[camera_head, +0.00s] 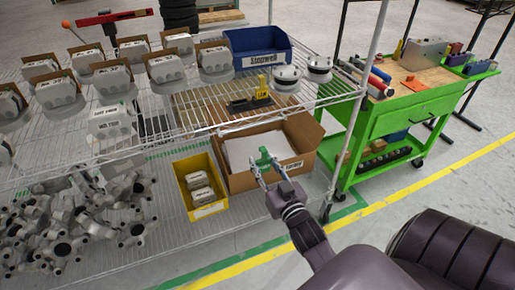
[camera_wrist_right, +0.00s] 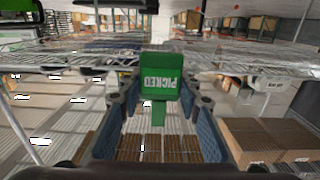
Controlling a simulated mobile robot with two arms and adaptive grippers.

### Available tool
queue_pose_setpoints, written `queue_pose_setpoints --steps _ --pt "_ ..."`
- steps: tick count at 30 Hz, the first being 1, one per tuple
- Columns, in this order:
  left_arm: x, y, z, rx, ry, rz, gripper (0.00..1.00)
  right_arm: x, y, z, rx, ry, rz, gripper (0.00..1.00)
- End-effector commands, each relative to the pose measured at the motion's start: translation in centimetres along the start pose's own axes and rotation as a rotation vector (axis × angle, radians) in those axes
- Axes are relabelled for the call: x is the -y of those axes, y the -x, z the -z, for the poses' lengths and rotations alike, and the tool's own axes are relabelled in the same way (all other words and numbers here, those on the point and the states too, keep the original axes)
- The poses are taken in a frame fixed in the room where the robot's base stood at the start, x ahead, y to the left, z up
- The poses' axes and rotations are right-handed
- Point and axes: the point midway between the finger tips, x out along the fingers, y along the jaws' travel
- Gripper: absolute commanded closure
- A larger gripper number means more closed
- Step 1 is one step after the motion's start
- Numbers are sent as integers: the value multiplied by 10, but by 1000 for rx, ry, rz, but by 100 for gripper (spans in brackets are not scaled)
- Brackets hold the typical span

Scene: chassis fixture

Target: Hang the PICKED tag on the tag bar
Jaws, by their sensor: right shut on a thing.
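The green PICKED tag (camera_head: 265,158) is held in front of the wire shelf, below the level of its upper front edge. In the right wrist view the tag (camera_wrist_right: 160,80) has its white lettering upside down, with its narrow stem between the fingers. My right gripper (camera_head: 266,171) is shut on the tag; in the wrist view its blue-padded fingers (camera_wrist_right: 158,105) stand either side of the stem. I cannot clearly make out a separate tag bar; the upper shelf's front rail (camera_head: 215,128) runs above and behind the tag. My left gripper is not in view.
An open cardboard box (camera_head: 300,165) is behind the tag, with a yellow bin (camera_head: 208,210) to its left. A blue Limpwell-like labelled bin (camera_head: 262,62) and a yellow block (camera_head: 262,88) sit on the upper shelf. A green cart (camera_head: 400,110) stands right.

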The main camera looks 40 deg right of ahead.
Motion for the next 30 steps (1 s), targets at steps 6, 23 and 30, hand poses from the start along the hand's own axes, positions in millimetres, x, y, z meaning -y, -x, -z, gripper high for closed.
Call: queue_pose_setpoints --steps 6,23,30 --pt "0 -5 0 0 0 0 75 0 -9 0 -4 1 1 86" --pt "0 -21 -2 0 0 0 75 0 -54 -1 -3 2 1 86" --pt "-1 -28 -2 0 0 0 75 0 -74 -1 -3 2 0 86"
